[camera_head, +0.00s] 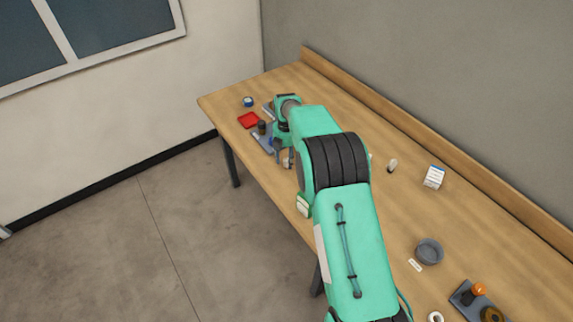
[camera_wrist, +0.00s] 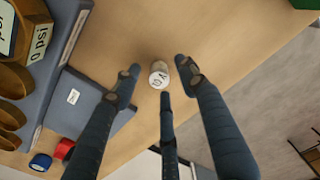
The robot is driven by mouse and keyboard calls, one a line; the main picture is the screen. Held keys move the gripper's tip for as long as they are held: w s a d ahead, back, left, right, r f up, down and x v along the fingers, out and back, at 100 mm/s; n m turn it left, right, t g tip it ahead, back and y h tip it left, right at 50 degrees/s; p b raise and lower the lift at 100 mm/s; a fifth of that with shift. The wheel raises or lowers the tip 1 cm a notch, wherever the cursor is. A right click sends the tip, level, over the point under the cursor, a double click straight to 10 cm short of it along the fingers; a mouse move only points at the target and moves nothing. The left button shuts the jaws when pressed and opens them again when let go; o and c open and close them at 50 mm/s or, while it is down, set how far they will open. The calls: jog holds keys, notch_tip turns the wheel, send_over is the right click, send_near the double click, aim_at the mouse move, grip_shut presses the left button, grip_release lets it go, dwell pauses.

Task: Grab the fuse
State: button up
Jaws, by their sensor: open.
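A small upright cylinder with a pale, marked round end (camera_wrist: 159,76) stands on the wooden table in the wrist view; it appears to be the fuse, but I cannot read its marking. My gripper (camera_wrist: 158,70) is open, with its dark fingers spread around the cylinder. I see no clear finger contact. In the head view, my gripper (camera_head: 283,155) is low over the table's front edge, and a small pale thing (camera_head: 287,163) shows by the fingers.
A grey unit with brass parts (camera_wrist: 50,50) and a grey plate (camera_wrist: 85,100) lie left of my fingers. A white box (camera_head: 434,177) and grey bowl (camera_head: 429,251) are right of my arm.

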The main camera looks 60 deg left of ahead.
jog(key=shift+f, duration=0.7)
jog(key=c, duration=1.1)
